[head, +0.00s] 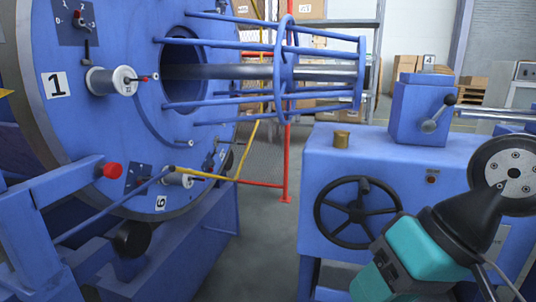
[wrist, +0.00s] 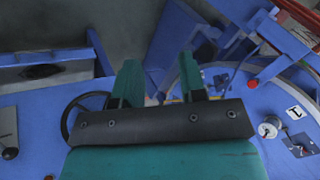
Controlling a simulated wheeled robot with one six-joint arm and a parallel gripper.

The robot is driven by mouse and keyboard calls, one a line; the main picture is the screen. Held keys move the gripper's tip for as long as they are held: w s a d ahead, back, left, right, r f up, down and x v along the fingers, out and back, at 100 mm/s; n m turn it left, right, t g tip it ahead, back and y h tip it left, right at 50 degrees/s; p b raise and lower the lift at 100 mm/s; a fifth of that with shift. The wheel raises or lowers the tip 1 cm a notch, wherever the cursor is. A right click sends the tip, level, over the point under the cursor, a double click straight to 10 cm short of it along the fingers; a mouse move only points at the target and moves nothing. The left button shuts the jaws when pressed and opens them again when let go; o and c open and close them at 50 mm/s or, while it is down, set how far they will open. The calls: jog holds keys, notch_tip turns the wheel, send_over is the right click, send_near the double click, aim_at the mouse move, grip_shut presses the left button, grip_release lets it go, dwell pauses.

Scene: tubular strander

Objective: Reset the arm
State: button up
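My arm shows at the lower right of the head view, with a teal part, a black section and a round grey joint cap. I cannot make out its fingertips there. In the wrist view my gripper (wrist: 160,82) has two teal fingers standing apart behind a dark bar with bolts. The gap between them is empty, and blue machinery and grey floor show beyond. Nothing is held, and the fingers appear to touch nothing.
The large blue strander disc (head: 130,160) fills the left, with a spool (head: 112,81) and a rod cage (head: 285,70). A blue cabinet (head: 390,165) with a black handwheel (head: 357,212) stands beside my arm. A red post (head: 287,150) rises between. Grey floor (head: 262,240) is open there.

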jog(key=s+d+r+n+g+h+p, duration=0.1)
jog(key=s+d+n+h+p, duration=0.1)
jog(key=s+n, duration=0.2)
notch_tip(320, 180, up, 31)
jog(key=p, duration=3)
jog(key=shift+w, duration=0.1)
